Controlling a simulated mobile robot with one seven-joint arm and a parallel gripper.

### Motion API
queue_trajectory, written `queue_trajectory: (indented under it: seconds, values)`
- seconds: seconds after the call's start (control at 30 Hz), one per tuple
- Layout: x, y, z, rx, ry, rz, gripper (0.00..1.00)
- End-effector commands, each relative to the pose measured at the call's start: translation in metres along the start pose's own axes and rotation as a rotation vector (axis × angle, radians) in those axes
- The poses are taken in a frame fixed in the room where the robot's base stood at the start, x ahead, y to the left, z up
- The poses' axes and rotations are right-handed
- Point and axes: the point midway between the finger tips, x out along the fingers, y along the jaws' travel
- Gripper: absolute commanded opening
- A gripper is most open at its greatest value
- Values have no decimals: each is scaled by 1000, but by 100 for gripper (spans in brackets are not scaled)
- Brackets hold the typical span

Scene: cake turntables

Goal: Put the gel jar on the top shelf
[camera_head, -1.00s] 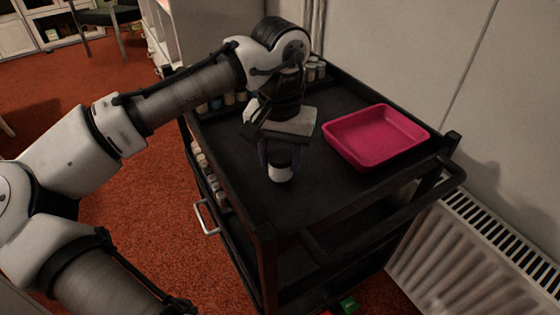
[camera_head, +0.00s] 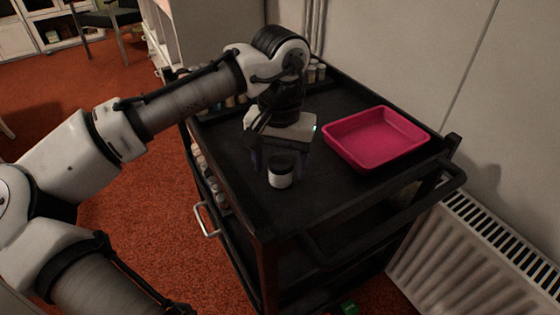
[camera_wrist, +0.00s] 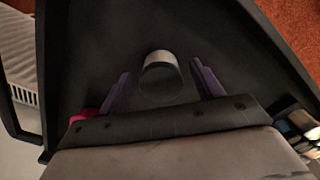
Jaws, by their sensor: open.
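The gel jar (camera_head: 281,173) is a small white jar with a dark lid. It stands upright on the black top shelf (camera_head: 335,190) of the cart, near the front left corner. My gripper (camera_head: 280,168) is open just behind the jar, with its fingers pointing down toward the shelf. In the wrist view, the jar (camera_wrist: 160,75) sits ahead of and between the two purple fingers of my gripper (camera_wrist: 160,80), with space on both sides. I see no finger touching it.
A pink tray (camera_head: 376,138) stands on the right of the top shelf. Several small bottles (camera_head: 316,72) line the shelf's back edge. A radiator (camera_head: 470,255) stands right of the cart. The shelf between jar and tray is clear.

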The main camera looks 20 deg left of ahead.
Motion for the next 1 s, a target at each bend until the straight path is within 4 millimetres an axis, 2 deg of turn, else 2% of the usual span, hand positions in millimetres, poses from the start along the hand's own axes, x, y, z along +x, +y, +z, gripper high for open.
queue_trajectory:
  seconds: [0.5,0.7,1.0]
  values:
    - [-101,0,0,2,1,1,66]
    - [-118,0,0,1,0,1,66]
    - [-120,0,0,1,0,0,66]
